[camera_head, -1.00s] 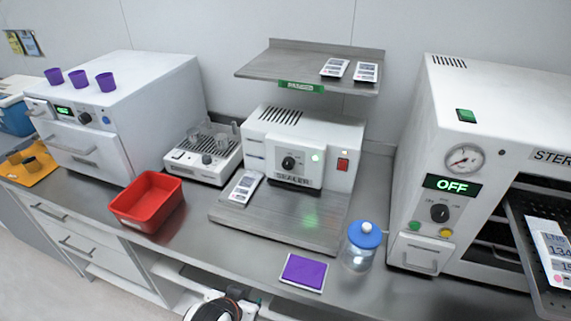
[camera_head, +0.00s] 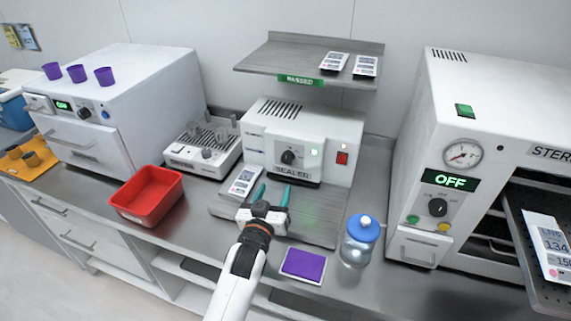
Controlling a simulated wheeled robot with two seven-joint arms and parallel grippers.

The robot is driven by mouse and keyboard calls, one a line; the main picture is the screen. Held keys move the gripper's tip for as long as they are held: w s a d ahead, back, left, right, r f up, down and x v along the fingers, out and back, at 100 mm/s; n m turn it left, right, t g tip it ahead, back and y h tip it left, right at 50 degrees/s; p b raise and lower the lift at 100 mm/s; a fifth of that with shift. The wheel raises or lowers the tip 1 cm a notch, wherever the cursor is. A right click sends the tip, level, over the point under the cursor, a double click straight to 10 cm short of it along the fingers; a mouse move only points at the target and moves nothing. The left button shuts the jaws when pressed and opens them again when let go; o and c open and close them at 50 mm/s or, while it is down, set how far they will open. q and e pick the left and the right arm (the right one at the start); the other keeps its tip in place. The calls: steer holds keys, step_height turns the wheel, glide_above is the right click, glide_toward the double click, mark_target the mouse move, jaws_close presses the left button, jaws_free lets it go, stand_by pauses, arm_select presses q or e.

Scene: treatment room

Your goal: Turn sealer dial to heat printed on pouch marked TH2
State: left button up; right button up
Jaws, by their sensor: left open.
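The white sealer (camera_head: 329,137) stands at the back of the counter, with a dark dial (camera_head: 289,157) on its front panel and a red switch beside it. A printed pouch (camera_head: 243,181) lies on the left of the sealer's metal platform (camera_head: 318,229); its print is too small to read. Two more pouches (camera_head: 335,62) (camera_head: 365,66) lie on the shelf above. My left gripper (camera_head: 272,193) is open and empty over the platform, below and in front of the dial, its teal fingers pointing toward the sealer. My right gripper is not in view.
A red bin (camera_head: 147,196) and a small device with glassware (camera_head: 203,148) are left of the sealer. A purple pad (camera_head: 304,265) and a blue-lidded jar (camera_head: 360,241) are at the front right. A large sterilizer (camera_head: 466,131) stands at the right, with a pouch on its tray.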

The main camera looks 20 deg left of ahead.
mark_target(287, 161)
arm_select(q)
steer(key=w, duration=0.4)
steer(key=w+p, duration=0.1)
steer(key=w, duration=0.6)
steer(key=shift+w+a, duration=0.25)
steer(key=shift+w, duration=0.05)
steer(key=shift+c, duration=0.3)
steer(key=c, duration=0.9)
